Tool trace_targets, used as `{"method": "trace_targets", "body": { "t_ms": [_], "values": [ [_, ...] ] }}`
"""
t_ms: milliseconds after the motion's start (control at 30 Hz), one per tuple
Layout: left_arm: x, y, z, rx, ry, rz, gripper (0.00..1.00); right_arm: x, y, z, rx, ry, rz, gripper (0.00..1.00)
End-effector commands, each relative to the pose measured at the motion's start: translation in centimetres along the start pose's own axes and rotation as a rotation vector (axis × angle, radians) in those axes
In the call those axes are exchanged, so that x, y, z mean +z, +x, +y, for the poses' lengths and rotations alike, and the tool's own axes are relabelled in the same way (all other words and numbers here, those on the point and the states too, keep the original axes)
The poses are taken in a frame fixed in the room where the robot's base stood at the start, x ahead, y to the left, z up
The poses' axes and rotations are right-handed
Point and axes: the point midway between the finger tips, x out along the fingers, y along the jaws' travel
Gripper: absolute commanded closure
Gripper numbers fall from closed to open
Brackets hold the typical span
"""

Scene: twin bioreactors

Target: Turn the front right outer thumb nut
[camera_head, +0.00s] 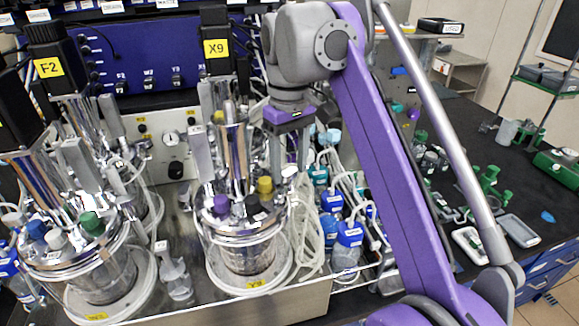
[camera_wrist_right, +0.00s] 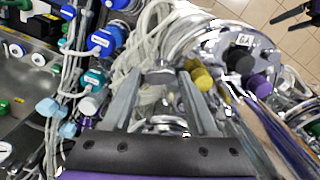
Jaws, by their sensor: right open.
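The right glass bioreactor (camera_head: 245,250) has a round chrome lid with purple and yellow caps. A small bright metal knob (camera_head: 289,172), which looks like a thumb nut, stands at the right edge of this lid. My right gripper (camera_head: 290,155) points down just above that edge, close to the knob; the exact gap is unclear. In the right wrist view my right gripper (camera_wrist_right: 172,82) is open, with its two grey fingers apart. A shiny metal part (camera_wrist_right: 168,123) shows between them; I cannot tell if it is the nut. My left gripper is not in view.
The left bioreactor (camera_head: 105,270) stands beside the right one. Clear tubing (camera_head: 312,225) and blue-capped bottles (camera_head: 348,240) crowd the right side. Tall chrome fittings (camera_head: 235,150) rise from the lid near my gripper. The black bench (camera_head: 480,130) is freer farther right.

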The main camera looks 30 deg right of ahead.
Motion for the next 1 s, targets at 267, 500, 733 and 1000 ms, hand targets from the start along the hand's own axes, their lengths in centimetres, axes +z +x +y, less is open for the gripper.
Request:
{"method": "trace_targets", "body": {
  "t_ms": [267, 500, 733, 1000],
  "values": [
    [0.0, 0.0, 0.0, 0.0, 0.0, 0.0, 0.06, 0.0, -0.1, 0.0, 0.0, 0.0, 0.0, 0.52],
    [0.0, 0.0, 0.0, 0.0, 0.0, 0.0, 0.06, 0.0, -0.1, 0.0, 0.0, 0.0, 0.001, 0.95],
    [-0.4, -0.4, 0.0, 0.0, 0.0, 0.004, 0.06, 0.0, -0.2, 0.0, 0.0, 0.04, 0.001, 1.0],
    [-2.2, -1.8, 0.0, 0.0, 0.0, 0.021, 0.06, -0.1, -0.4, 0.0, -0.001, 0.314, 0.001, 1.0]
  ]
}}
